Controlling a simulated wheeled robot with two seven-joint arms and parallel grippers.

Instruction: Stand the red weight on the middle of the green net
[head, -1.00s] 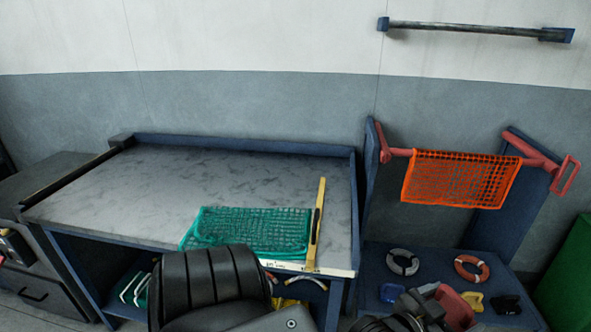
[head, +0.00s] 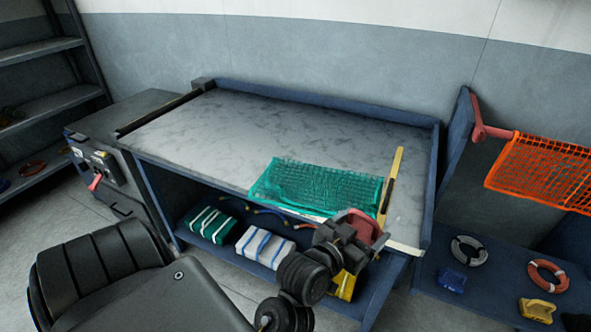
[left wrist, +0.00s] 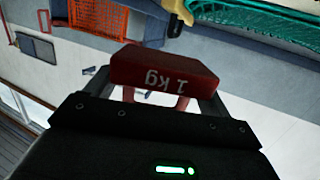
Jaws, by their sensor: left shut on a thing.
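The green net (head: 315,185) lies on the front right part of the grey workbench top (head: 230,135), and a corner of it shows in the left wrist view (left wrist: 265,20). My left gripper (head: 350,236) is shut on the red weight (head: 368,226). In the head view the weight overlaps the bench's front edge, just below the net's right end. It appears apart from the net. In the left wrist view the red weight (left wrist: 165,72), marked "1 kg", sits between the fingers. My right gripper is not in view.
A raised blue rim (head: 320,105) borders the bench's back. Folded bundles (head: 265,245) lie on the shelf below. An orange net (head: 545,170) hangs at the right. The bench top's left side is clear.

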